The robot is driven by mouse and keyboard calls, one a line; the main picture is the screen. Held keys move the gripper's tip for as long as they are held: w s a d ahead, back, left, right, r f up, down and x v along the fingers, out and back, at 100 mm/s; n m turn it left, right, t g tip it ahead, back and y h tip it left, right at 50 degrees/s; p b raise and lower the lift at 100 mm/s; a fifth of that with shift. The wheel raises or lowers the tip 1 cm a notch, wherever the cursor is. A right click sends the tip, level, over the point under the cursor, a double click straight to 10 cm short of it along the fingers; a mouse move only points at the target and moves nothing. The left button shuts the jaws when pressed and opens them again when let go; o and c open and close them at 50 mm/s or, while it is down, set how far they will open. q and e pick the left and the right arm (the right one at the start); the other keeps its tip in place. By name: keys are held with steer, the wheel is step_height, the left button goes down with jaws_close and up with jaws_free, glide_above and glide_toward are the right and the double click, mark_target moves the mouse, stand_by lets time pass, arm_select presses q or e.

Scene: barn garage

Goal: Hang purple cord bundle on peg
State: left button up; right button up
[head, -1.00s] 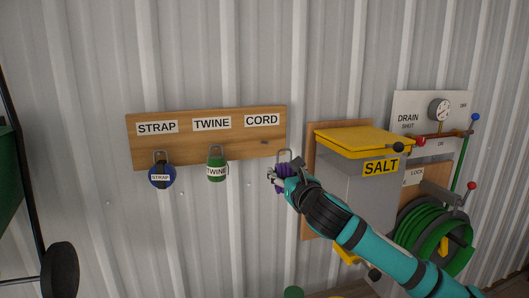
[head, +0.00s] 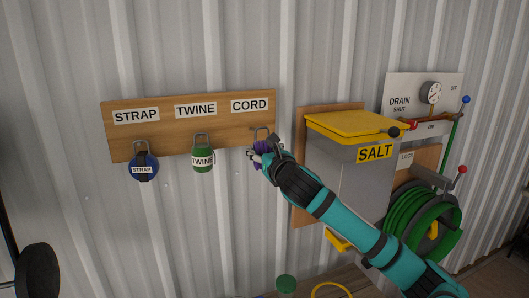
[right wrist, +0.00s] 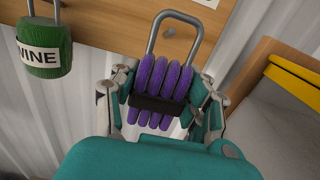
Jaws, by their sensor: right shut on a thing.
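The purple cord bundle (right wrist: 160,82) is a set of purple coils with a dark band and a grey wire loop (right wrist: 177,17) at its top. My right gripper (head: 259,152) is shut on it, with one finger on each side in the right wrist view (right wrist: 163,103). The bundle (head: 261,146) is just below the CORD label (head: 249,105) on the wooden peg board (head: 180,123). In the right wrist view the peg's round end (right wrist: 169,32) shows inside the loop's outline. I cannot tell whether the loop is around the peg or in front of it. My left gripper is not in view.
A blue strap bundle (head: 143,169) and a green twine bundle (head: 203,160) hang on the board to the left. A grey salt bin (head: 340,165) with a yellow lid stands close on the right. A green hose reel (head: 425,220) is further right.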

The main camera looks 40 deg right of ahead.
steer(key=shift+w+d+r, duration=0.1)
steer(key=shift+w, duration=0.45)
steer(key=shift+x, duration=1)
steer(key=shift+w+d+f, duration=0.15)
steer(key=shift+w+f, duration=0.1)
steer(key=shift+w, duration=0.3)
steer(key=shift+w+d+f, duration=0.15)
steer(key=shift+w+f, duration=0.1)
steer(key=shift+w, duration=0.3)
steer(key=shift+w+d+f, duration=0.15)
steer(key=shift+w+f, duration=0.1)
steer(key=shift+w, duration=0.3)
steer(key=o, duration=1.3)
steer(key=shift+s, duration=0.1)
